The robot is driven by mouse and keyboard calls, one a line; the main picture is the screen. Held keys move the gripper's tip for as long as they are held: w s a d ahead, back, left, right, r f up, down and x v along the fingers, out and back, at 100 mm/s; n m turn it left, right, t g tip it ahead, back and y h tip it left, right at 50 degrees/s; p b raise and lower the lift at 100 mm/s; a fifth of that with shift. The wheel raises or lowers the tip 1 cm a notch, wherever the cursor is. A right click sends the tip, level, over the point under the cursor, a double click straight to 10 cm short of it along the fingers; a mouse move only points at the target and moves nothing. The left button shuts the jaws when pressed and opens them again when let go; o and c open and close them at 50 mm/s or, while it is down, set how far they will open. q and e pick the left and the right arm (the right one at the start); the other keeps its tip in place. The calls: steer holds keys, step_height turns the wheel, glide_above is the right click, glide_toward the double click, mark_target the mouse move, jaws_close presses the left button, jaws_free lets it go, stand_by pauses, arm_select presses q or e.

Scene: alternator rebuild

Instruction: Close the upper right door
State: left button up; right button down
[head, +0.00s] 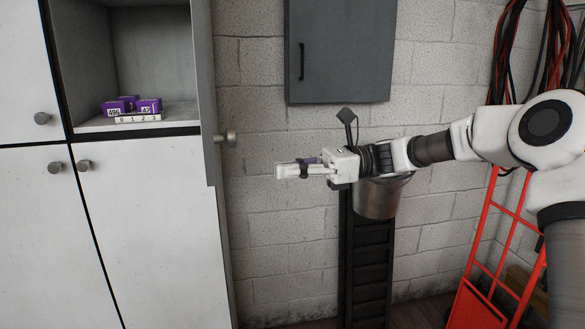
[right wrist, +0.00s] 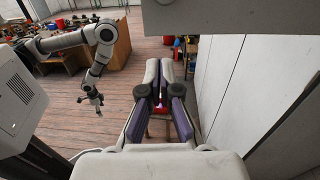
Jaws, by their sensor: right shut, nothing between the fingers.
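The upper right door (head: 203,90) of the cabinet stands open, swung out and seen nearly edge-on in the head view. Its round knob (head: 229,138) sticks out to the right near its lower end. My right gripper (head: 280,171) is shut and empty, pointing left, to the right of and a little below the knob, apart from it in the picture. Its closed fingers also show in the right wrist view (right wrist: 162,100). A grey panel across the top right there may be the door. My left gripper (right wrist: 92,102) hangs small at the left of that view; its fingers are unclear.
Purple boxes (head: 146,105) and a numbered strip (head: 138,119) sit on the open compartment's shelf. The neighbouring doors (head: 150,230) are shut. A grey wall box (head: 340,50), a metal bucket (head: 378,200) and a red hand truck (head: 478,305) stand behind or beside my right arm.

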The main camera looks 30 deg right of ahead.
steer(key=w+a+p, duration=0.1)
steer(key=a+p, duration=0.1)
steer(key=a, duration=0.8)
steer(key=shift+r+p, duration=0.15)
steer(key=shift+p, duration=0.2)
steer(key=shift+w, duration=0.15)
